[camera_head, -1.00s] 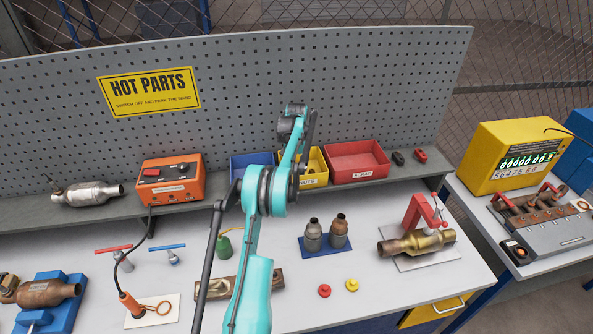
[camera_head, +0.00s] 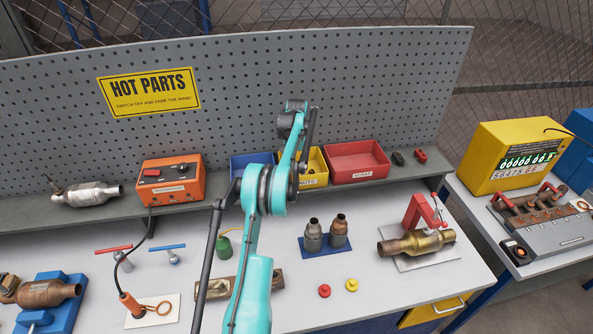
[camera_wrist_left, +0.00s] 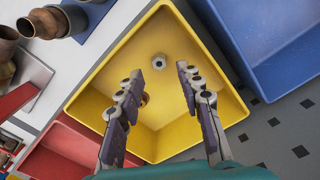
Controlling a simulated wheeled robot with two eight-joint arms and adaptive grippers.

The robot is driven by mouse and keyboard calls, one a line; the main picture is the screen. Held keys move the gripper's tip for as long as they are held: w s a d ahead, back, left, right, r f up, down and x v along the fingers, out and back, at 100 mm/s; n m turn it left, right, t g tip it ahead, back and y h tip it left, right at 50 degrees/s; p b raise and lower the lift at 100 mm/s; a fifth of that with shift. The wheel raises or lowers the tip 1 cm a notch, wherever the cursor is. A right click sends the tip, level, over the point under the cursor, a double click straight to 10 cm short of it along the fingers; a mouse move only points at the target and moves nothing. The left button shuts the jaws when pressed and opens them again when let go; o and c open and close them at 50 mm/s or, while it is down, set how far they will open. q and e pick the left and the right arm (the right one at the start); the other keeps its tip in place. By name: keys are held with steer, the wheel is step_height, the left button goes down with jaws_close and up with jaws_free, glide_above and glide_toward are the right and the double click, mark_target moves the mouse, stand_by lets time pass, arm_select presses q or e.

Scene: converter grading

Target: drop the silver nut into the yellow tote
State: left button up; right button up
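The yellow tote (camera_head: 317,164) stands on the rear shelf between a blue and a red bin, partly hidden by my left arm. In the left wrist view, the yellow tote (camera_wrist_left: 110,75) fills the middle. A silver nut (camera_wrist_left: 159,61) shows inside its outline, just past my fingertips and apart from them; it seems to lie on the floor of the tote. A copper-coloured nut (camera_wrist_left: 144,99) is also inside, partly hidden by a finger. My left gripper (camera_wrist_left: 159,70) is open and empty above the tote. Its fingers cannot be made out in the head view. My right gripper is not in view.
The red scrap bin (camera_head: 356,162) adjoins the tote on the right, the blue bin (camera_head: 248,166) on the left. An orange control box (camera_head: 170,182) stands farther left. The pegboard (camera_head: 230,90) rises behind. Two dark fittings (camera_head: 313,236) stand on a blue mat in front.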

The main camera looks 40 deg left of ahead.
arm_select(q)
step_height(320, 180, up, 11)
steer(key=s+d+r+m+t, duration=0.1)
steer(key=s+d+r, duration=0.1)
steer(key=d+r, duration=0.35)
steer(key=s+d+r+t+y, duration=0.1)
steer(key=s+d+r, duration=0.1)
steer(key=d, duration=0.7)
steer(key=s+d+r+m+t, duration=0.1)
steer(key=s+d+r, duration=0.1)
steer(key=d+r, duration=0.35)
steer(key=s+d+f+m+t, duration=0.15)
steer(key=s+d+f, duration=0.25)
steer(key=s+d, duration=0.85)
steer(key=s+d+f+t+h, duration=0.1)
steer(key=s+d+f+t, duration=0.1)
steer(key=s+d+f, duration=0.5)
steer(key=s+f, duration=0.1)
steer(key=s, duration=0.2)
steer(key=shift+s+f+m+t, duration=0.25)
steer(key=shift+f+m+t, duration=0.05)
steer(key=shift+m+t, duration=0.05)
step_height(320, 180, down, 23)
steer(key=b, duration=2.3)
